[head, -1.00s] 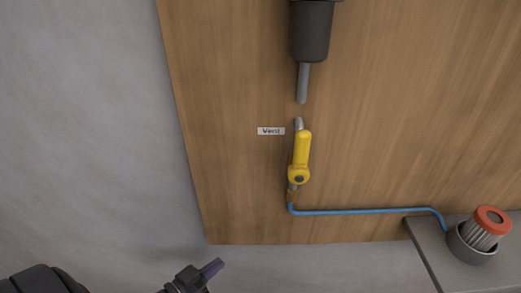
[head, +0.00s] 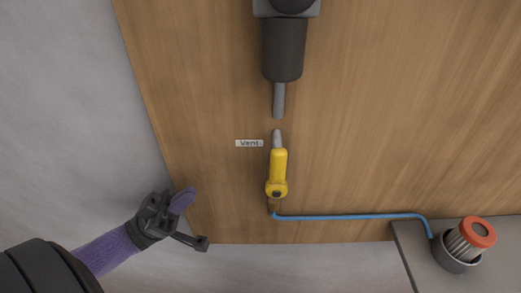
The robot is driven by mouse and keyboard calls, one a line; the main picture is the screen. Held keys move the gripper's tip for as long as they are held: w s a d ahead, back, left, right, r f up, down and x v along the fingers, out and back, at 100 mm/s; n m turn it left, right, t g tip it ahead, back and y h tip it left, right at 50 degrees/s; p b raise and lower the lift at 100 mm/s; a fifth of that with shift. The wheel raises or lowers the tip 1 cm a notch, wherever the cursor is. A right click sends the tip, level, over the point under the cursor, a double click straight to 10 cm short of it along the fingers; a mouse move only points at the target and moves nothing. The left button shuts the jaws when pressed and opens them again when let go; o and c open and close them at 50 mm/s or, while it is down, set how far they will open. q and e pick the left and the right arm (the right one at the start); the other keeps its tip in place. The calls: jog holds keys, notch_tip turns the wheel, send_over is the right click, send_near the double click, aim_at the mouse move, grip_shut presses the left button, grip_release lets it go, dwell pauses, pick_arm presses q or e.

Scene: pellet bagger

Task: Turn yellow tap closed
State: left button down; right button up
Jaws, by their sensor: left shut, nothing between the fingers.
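The yellow tap (head: 277,172) is on the wooden panel in the head view, below a grey pipe stub (head: 279,100). Its yellow handle points up, in line with the pipe, and its round pivot is at the lower end. A small label reading "Vent" (head: 249,143) is to its left. My left gripper (head: 184,198) is at the lower left, shut and empty, apart from the tap and to its left. My right gripper is not in view.
A blue tube (head: 350,216) runs from below the tap to the right, to a grey cup holding a red-topped filter (head: 478,232) on a grey ledge (head: 408,250). A dark cylinder (head: 284,50) hangs above the tap. The panel between gripper and tap is clear.

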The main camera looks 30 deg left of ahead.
aim_at(278, 173)
pick_arm(q)
jog(key=p+x, duration=0.1)
jog(key=x, duration=0.3)
jog(key=d+f+p+x, duration=0.1)
jog(key=p+x, duration=0.1)
jog(key=x, duration=0.2)
jog(key=d+f+p+x, duration=0.1)
jog(key=x, duration=0.3)
jog(key=shift+w+d+r+p, duration=0.1)
jog(key=shift+w+r+p, duration=0.2)
jog(key=shift+w, duration=0.1)
